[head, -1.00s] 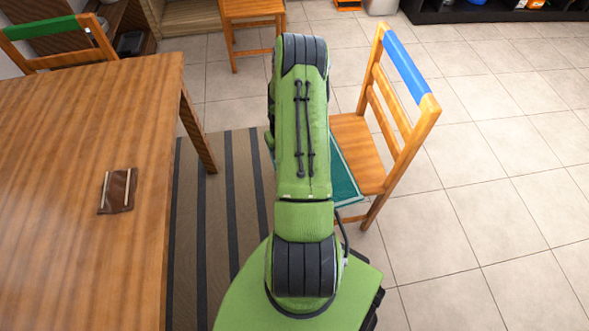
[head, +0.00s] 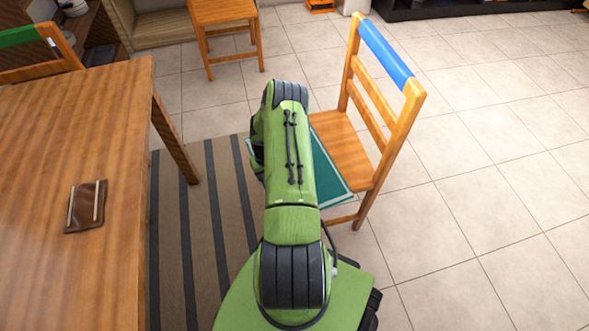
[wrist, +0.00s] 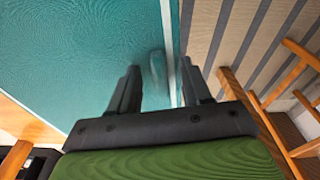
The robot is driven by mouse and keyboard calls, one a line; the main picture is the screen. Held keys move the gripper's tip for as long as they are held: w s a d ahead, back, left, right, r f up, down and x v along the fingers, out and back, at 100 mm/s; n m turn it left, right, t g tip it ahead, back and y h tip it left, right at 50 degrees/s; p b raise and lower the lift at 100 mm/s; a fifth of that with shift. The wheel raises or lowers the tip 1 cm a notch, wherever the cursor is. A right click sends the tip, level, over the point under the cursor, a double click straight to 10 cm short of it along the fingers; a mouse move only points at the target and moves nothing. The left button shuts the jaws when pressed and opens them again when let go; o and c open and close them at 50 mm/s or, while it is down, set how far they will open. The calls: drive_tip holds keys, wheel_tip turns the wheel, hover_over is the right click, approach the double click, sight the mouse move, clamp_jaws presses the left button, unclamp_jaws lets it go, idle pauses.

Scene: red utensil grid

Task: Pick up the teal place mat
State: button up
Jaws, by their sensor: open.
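The teal place mat (head: 326,178) lies on the seat of the wooden chair with the blue top rail, its near part reaching past the seat edge. My arm covers its left part in the head view. In the wrist view the mat (wrist: 75,55) fills the upper left, with a pale border along its right side. My gripper (wrist: 160,90) is open and empty, its fingers spread on either side of that border. I cannot tell the height gap between fingers and mat. The fingers are hidden in the head view.
The chair's blue-topped backrest (head: 385,55) rises right of the mat. A wooden table (head: 110,220) with a brown item (head: 86,206) stands left. A striped rug (head: 200,220) lies between. Another chair (head: 225,20) stands behind. The tiled floor (head: 490,150) at right is clear.

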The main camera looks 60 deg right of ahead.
drive_tip(key=shift+r, duration=0.1)
drive_tip(key=shift+c, duration=0.3)
clamp_jaws()
